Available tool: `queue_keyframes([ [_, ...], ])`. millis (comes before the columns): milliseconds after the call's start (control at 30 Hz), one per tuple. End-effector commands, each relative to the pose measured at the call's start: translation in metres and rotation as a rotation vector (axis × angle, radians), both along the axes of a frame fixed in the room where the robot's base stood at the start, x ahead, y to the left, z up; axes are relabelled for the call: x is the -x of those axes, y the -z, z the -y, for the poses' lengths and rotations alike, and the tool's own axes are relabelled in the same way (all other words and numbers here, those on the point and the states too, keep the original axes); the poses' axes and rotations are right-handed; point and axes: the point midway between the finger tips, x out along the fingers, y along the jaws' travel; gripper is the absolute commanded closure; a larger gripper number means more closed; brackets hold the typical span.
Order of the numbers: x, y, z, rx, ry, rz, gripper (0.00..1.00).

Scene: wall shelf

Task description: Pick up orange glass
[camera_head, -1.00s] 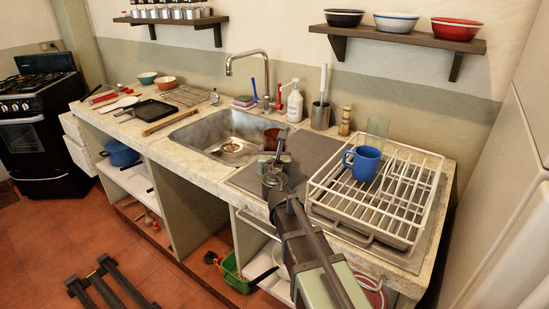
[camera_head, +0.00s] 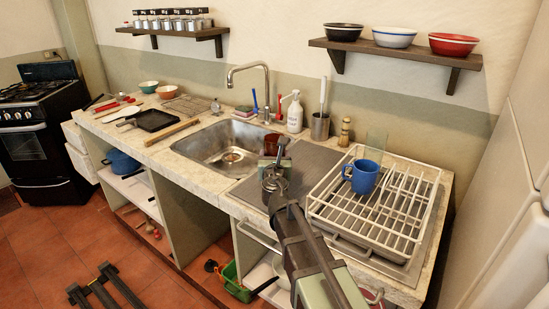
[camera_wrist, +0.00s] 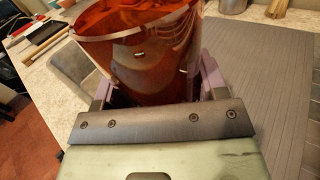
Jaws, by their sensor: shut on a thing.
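The orange glass (camera_wrist: 140,55) is a see-through amber tumbler that fills the upper middle of the wrist view, upright or nearly so. The fingers of my gripper (camera_wrist: 158,85) lie on both sides of it and are shut on it. In the head view the glass (camera_head: 271,144) shows small and dark amber behind my gripper (camera_head: 274,165), by the right edge of the sink. My wrist hides its lower part. I cannot tell whether its base touches the counter.
The sink (camera_head: 200,150) is left of my gripper. A white dish rack (camera_head: 425,225) with a blue mug (camera_head: 361,176) and a clear glass (camera_head: 376,143) stands to the right. A soap bottle (camera_head: 295,115) and a utensil holder (camera_head: 320,126) stand behind. A grooved drainboard (camera_head: 312,158) lies between.

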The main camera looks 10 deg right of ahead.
Motion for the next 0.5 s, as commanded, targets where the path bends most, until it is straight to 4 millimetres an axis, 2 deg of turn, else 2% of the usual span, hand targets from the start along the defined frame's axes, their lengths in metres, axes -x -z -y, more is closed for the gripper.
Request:
queue_keyframes([
  [33, 0.0, -0.012, 0.0, 0.0, 0.0, 0.0, 0.8],
  [500, 0.0, -0.086, 0.0, 0.0, 0.001, 0.0, 0.8],
])
